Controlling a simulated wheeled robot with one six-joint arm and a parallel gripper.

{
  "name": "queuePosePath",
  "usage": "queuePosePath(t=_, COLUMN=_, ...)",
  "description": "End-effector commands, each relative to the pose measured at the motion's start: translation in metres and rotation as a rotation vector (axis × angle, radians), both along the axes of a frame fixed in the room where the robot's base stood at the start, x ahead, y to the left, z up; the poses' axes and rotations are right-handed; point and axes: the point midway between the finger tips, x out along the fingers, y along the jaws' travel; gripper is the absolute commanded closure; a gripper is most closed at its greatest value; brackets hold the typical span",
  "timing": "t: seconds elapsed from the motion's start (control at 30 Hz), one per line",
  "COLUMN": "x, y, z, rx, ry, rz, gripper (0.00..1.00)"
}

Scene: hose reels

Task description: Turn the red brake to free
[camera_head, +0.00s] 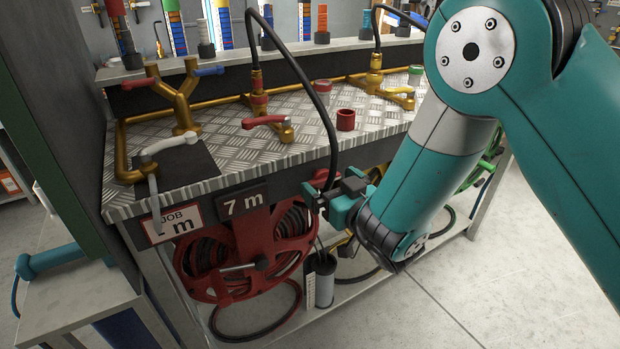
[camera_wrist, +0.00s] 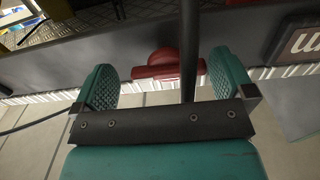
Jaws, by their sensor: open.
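The red brake (camera_wrist: 155,70) is a rounded red knob with a bar lying across the wrist picture, on the dark front face of the bench. In the head view, a small red part (camera_head: 321,177) shows at the bench front, right of the 7 m plate, partly hidden by the hose and my gripper. My gripper (camera_head: 328,198) is open and faces the bench front. In the wrist view, the brake lies between and beyond its two teal fingers (camera_wrist: 163,80), apart from them. A dark hose (camera_wrist: 188,45) passes between the fingers, in front of the brake's side.
The red reel (camera_head: 245,255) stands below the 7 m plate (camera_head: 243,202). The bench top carries a red-handled valve (camera_head: 266,122) and brass pipes. Open floor (camera_head: 440,300) lies at the front right.

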Motion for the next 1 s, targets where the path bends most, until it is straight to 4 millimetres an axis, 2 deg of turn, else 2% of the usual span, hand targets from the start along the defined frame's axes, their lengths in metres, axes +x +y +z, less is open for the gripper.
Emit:
queuePosePath(t=0.4, x=0.000, y=0.018, z=0.000, rx=0.000, ry=0.000, rz=0.018, gripper=0.00)
queuePosePath(t=0.47, x=0.000, y=0.019, z=0.000, rx=0.000, ry=0.000, rz=0.019, gripper=0.11)
queuePosePath(t=0.6, x=-0.001, y=0.019, z=0.000, rx=0.000, ry=0.000, rz=0.019, gripper=0.44)
queuePosePath(t=1.0, x=0.000, y=0.017, z=0.000, rx=-0.044, ry=-0.030, rz=0.018, gripper=0.45)
